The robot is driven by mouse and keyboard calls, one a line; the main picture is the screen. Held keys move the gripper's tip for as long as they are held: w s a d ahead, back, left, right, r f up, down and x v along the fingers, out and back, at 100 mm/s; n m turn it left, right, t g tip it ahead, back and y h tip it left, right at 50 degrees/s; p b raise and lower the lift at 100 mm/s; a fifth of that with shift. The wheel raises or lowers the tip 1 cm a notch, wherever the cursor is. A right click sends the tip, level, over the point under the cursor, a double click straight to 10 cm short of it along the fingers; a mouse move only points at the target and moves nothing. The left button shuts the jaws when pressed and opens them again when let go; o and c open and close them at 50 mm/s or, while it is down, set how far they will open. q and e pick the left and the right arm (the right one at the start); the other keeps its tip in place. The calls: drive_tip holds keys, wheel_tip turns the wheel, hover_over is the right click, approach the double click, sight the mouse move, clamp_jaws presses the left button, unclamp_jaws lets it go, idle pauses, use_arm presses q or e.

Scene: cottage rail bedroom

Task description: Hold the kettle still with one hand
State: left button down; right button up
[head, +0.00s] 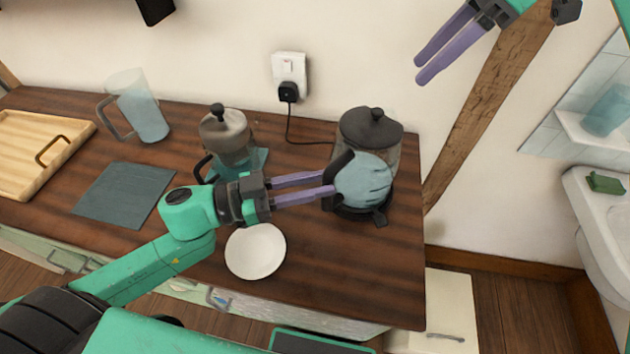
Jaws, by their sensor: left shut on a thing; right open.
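The kettle (389,152) stands upright at the right end of the wooden counter. It has a black lid, a clear grey upper body and a black base. A rounded pale blue area covers its lower front; I cannot tell if this is its contents or a separate thing. My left gripper (333,181) reaches in from the left and is shut on the kettle's black handle (341,161). The fingertips partly hide the handle's lower part. My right gripper (418,70) is open and empty, high at the upper right, apart from the kettle.
A white dish (255,251) lies near the front edge. A clear jug (142,108), dark mat (124,195) and wooden tray (22,160) are further left. A cord runs to the wall socket (290,69).

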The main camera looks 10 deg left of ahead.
sight(379, 110)
drive_tip(key=shift+o, duration=0.5)
drive_tip(key=f+y, duration=0.1)
drive_tip(key=a+f+y, duration=0.1)
drive_tip(key=f, duration=0.1)
drive_tip(key=a+f+n+g+y, duration=0.1)
drive_tip(key=f+y, duration=0.1)
drive_tip(key=shift+s+a, duration=0.2)
drive_tip(key=shift+s, duration=0.2)
drive_tip(key=f+y, duration=0.1)
drive_tip(key=s+f+y, duration=0.1)
drive_tip(key=y, duration=0.1)
drive_tip(key=s+d+f+m+t+y, duration=0.3)
drive_tip(key=d+m+t+y, duration=0.15)
drive_tip(key=d+t, duration=0.35)
drive_tip(key=shift+m+h, duration=0.35)
drive_tip(key=shift+m, duration=0.2)
drive_tip(key=x, duration=1.2)
drive_tip(key=shift+a+f, duration=0.1)
drive_tip(key=shift+a, duration=0.05)
clamp_jaws()
